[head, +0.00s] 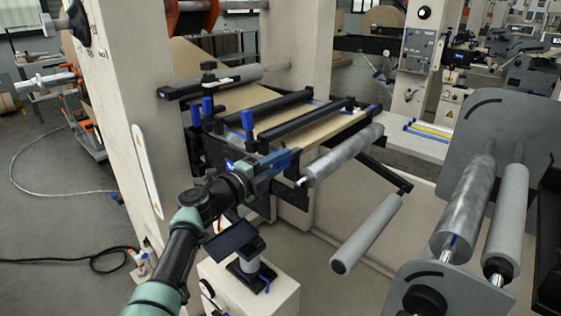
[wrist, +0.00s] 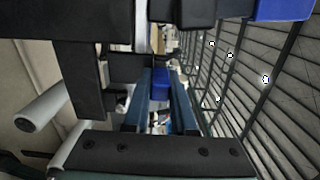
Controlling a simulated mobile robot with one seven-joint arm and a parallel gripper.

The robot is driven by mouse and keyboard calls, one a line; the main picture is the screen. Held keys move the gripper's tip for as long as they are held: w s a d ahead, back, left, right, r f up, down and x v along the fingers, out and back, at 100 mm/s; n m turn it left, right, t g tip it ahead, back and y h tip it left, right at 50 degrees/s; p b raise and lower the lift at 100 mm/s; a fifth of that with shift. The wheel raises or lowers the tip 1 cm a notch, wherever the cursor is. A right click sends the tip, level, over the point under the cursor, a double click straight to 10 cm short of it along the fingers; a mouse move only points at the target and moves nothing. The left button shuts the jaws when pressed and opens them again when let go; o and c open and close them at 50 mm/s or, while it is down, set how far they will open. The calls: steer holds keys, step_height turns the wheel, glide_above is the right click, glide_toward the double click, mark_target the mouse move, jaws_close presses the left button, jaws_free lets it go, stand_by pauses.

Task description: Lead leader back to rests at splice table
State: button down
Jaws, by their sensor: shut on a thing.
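The splice table (head: 255,113) stands at the machine frame, with two black bars across it. Brown kraft web (head: 332,132) lies on it and continues up behind (head: 196,68). I cannot make out the leader's free end or its rests for certain. My gripper (head: 292,157) is at the table's near side, beside the left end of a grey roller (head: 345,155). In the wrist view my gripper (wrist: 161,78) has its two blue-grey fingers around a small blue piece (wrist: 160,84). Its far side is hidden by the fingers and black parts.
Upright blue handles (head: 247,120) stand close to my gripper at the table's left edge. A lower grey roller (head: 367,233) juts out in front. Large grey plates with rollers (head: 466,205) stand at the right. Open floor (head: 60,200) lies at the left.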

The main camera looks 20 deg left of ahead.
steer(key=c, duration=0.7)
jaws_free()
steer(key=shift+f, duration=0.1)
steer(key=shift+o, duration=0.2)
steer(key=shift+s+a, duration=0.1)
